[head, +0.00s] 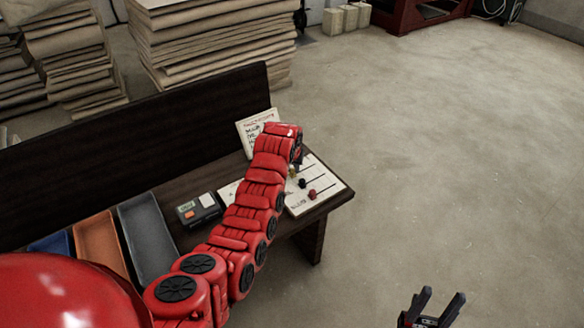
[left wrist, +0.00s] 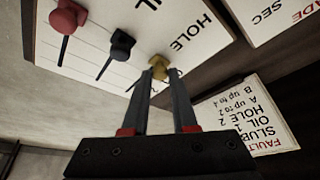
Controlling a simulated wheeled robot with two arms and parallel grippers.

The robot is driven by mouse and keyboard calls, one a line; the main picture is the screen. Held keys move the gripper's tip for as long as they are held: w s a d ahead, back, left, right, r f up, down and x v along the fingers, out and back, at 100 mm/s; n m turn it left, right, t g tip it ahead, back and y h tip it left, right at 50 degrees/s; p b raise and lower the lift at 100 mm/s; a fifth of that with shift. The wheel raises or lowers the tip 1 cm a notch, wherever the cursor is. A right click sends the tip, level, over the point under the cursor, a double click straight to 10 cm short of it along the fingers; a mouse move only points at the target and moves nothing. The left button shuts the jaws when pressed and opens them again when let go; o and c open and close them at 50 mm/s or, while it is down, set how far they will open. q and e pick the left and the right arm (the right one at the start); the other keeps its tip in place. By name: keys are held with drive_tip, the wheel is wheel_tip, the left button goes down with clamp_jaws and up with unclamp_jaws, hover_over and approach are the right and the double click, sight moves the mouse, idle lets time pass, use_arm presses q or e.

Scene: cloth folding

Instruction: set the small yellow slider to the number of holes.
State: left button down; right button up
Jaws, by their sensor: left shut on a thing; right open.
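A white slider board (head: 327,187) lies at the right end of the dark table. It carries a small yellow slider knob (left wrist: 160,65) beside the word HOLE, a black knob (left wrist: 122,42) and a red knob (left wrist: 68,17), each on its own line. My left gripper (left wrist: 164,76) is shut on the yellow knob, its fingertips at either side of it. In the head view my red left arm hides these fingers and part of the board. My right gripper (head: 432,303) is open and empty over the floor at the lower right.
A printed fault card (left wrist: 243,118) stands behind the board, reading SLUB, OIL and HOLE. A small device (head: 198,210) with buttons sits left of the arm. Blue, orange (head: 101,245) and grey (head: 147,237) trays line the table's left. Cloth stacks (head: 210,40) stand behind.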

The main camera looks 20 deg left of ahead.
sight(299, 174)
use_arm(q)
drive_tip(key=shift+w+d, duration=0.1)
idle(0.7)
drive_tip(key=shift+w+d+b, duration=0.3)
drive_tip(key=shift+w+d, duration=0.55)
drive_tip(key=shift+w, duration=0.25)
drive_tip(key=c, duration=0.7)
unclamp_jaws()
